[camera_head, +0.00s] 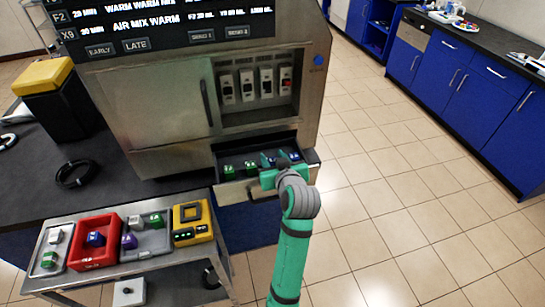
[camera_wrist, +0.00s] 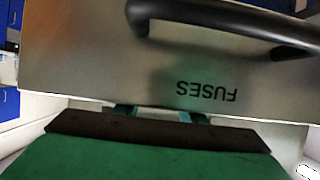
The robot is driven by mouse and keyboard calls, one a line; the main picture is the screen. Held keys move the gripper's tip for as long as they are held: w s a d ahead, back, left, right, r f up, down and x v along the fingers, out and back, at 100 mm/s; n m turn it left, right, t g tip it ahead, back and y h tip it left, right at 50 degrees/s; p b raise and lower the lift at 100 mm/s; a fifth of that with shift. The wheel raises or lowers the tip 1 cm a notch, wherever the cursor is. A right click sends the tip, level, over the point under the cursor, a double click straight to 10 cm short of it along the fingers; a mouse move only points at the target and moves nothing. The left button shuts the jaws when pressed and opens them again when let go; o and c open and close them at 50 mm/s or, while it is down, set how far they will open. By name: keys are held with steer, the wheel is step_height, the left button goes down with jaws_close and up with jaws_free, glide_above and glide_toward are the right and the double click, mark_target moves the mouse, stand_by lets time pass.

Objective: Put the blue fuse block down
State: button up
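My gripper (camera_head: 275,163) reaches into the open drawer (camera_head: 226,189) at the bottom of the bioreactor. A blue fuse block (camera_head: 284,161) shows right at my fingers, partly hidden by them; I cannot tell whether they grip it. Another blue block (camera_head: 295,156) is at the drawer's right end. Green blocks (camera_head: 229,170) sit in the left part of the drawer. In the wrist view, a panel marked FUSES (camera_wrist: 205,92) with a black handle hides most of my fingers (camera_wrist: 160,114) and whatever is between them.
A cart at lower left carries a red bin (camera_head: 85,258) with a blue block (camera_head: 96,239), a grey tray with purple and green blocks, and a yellow box (camera_head: 192,212). Upright switches (camera_head: 247,85) line the recess above the drawer. Floor to the right is clear.

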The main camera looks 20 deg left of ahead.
steer(key=shift+v, duration=6.2)
steer(key=shift+r, duration=0.1)
steer(key=shift+w, duration=0.15)
